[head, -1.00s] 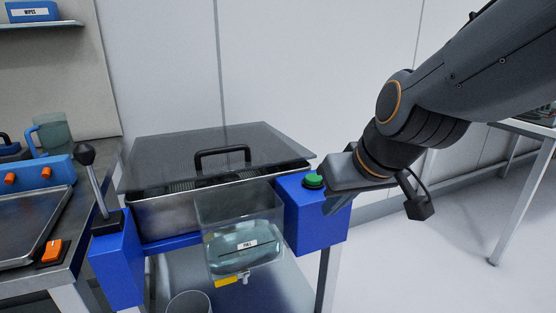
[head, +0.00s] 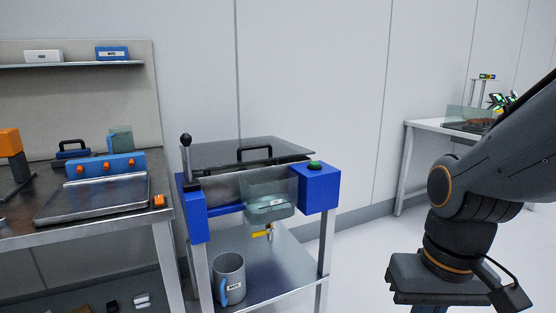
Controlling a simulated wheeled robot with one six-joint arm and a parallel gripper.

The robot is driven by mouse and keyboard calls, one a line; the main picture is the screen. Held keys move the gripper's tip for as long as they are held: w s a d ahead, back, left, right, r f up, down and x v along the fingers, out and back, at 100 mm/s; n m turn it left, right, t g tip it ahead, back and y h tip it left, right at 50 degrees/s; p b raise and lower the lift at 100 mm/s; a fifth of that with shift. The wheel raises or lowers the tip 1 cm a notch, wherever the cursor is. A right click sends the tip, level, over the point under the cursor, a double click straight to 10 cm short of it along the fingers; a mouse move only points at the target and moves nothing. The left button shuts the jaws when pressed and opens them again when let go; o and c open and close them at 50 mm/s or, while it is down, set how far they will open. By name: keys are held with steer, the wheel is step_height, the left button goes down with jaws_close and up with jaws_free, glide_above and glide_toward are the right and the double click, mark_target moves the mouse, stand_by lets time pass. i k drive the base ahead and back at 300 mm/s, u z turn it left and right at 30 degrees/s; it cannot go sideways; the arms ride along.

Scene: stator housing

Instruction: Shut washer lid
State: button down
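The washer stands in the middle of the head view, with a steel basin (head: 222,190) between blue end blocks. Its grey see-through lid (head: 215,151), with a black handle (head: 255,148), lies nearly flat over the basin. A narrow dark strip shows under the lid's front edge; I cannot tell whether the lid is fully seated. My gripper (head: 436,298) is at the lower right, well apart from the washer and pointing down. Its fingertips are hidden or cut off by the frame, so its opening does not show. Nothing is seen held in it.
A green button (head: 314,165) tops the right blue block (head: 317,190), and a black-knobbed lever (head: 187,160) stands at the left. A clear tank (head: 268,199) hangs in front. A grey mug (head: 229,278) stands on the shelf below. A workbench (head: 85,232) is at left; open floor lies right.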

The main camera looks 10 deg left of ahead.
mark_target(207, 155)
steer(key=z, duration=0.25)
steer(key=k, duration=0.25)
steer(key=u, duration=1.35)
steer(key=i, duration=1.15)
steer(key=z, duration=0.2)
